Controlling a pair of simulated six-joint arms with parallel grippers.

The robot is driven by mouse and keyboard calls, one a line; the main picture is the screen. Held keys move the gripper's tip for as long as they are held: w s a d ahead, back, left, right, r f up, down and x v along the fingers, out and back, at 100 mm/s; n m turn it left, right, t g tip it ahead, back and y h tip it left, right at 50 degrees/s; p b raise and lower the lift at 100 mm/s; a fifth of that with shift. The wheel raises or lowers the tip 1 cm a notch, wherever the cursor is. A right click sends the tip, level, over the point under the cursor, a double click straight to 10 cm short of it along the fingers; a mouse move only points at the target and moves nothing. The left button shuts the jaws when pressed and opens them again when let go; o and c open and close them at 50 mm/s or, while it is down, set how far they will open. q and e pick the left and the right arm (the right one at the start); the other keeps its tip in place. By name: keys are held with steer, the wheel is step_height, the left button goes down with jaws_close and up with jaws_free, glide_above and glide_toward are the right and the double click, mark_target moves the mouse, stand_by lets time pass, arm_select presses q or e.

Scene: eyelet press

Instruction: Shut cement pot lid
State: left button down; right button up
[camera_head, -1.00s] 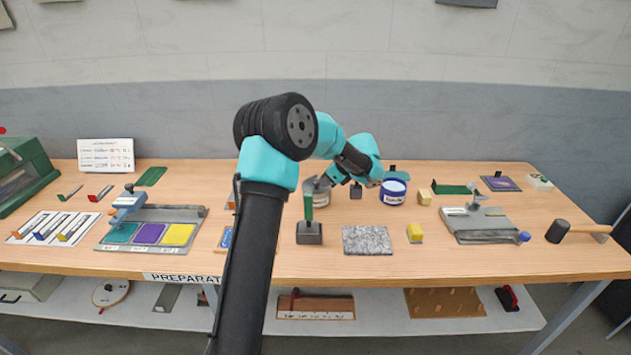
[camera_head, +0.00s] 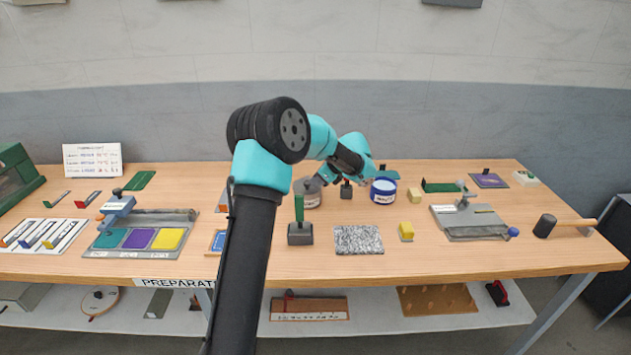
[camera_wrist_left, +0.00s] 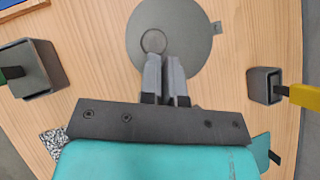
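The cement pot, a low grey round pot (camera_head: 308,194), stands on the bench behind the green-handled tool. Its grey disc lid (camera_wrist_left: 185,30) fills the top middle of the left wrist view, with a round knob (camera_wrist_left: 153,40) and a small tab at the right edge. The lid looks flat over the pot; whether it is fully seated cannot be told. My left gripper (camera_wrist_left: 163,62) has its fingers close together, with nothing visible between them. Its fingertips are over the lid, just beside the knob; contact is unclear. In the head view the fingers are mostly hidden by the wrist. My right gripper is not in view.
A blue-and-white jar (camera_head: 384,191) stands right of the pot. Bare wood lies between the slab and the front edge.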

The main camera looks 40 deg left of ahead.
arm_select(q)
steer(key=shift+d+f, duration=0.15)
steer(key=shift+f, duration=0.05)
steer(key=shift+w+d+r, duration=0.1)
steer(key=shift+w+d, duration=0.1)
steer(key=shift+d, duration=0.3)
steer(key=d+f+v, duration=0.1)
steer(key=v, duration=1.1)
steer(key=shift+d, duration=0.3)
steer(key=shift+s+r, duration=0.1)
steer(key=shift+r, duration=0.05)
steer(key=shift+d+r, duration=0.1)
steer(key=shift+d, duration=0.15)
